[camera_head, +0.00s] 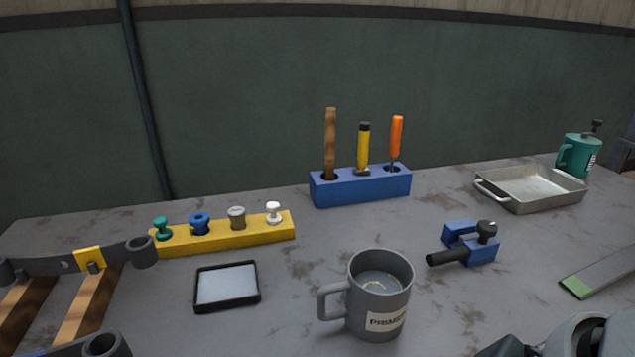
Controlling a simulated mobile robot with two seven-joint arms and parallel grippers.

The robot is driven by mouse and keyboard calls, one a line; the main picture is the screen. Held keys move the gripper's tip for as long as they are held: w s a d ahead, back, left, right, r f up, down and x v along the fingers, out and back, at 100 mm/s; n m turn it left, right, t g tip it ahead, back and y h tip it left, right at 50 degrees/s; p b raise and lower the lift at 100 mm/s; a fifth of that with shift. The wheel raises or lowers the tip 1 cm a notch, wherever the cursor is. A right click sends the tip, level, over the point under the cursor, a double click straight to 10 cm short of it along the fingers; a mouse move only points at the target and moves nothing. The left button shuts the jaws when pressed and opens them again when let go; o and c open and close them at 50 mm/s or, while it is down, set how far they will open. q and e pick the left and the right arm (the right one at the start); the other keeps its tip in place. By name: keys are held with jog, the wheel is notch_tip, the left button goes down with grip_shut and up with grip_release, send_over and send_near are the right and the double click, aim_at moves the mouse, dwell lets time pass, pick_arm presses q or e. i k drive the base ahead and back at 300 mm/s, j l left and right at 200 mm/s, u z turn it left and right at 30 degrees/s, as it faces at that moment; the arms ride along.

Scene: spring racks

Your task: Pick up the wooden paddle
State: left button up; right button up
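The wooden paddle (330,140) is a brown, flat wooden strip. It stands upright in the left hole of a blue holder block (362,188) at the back middle of the table, and its lower end is hidden in the hole. A yellow-handled tool (363,147) with a dark top and an orange-handled tool (396,138) stand in the same block to its right. Grey and black parts that look like my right arm show at the bottom right corner, with no fingers visible. My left gripper is not in view.
A grey mug (377,304) stands front middle. A yellow block (240,232) with several knobs and a shallow black-rimmed tray (228,286) are left. A blue clamp-like tool (470,244), metal pan (520,201) and green cup (579,157) are right. Bare tabletop lies before the blue block.

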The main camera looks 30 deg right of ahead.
aim_at(331, 112)
jog(key=k+z, duration=0.1)
jog(key=z, duration=0.95)
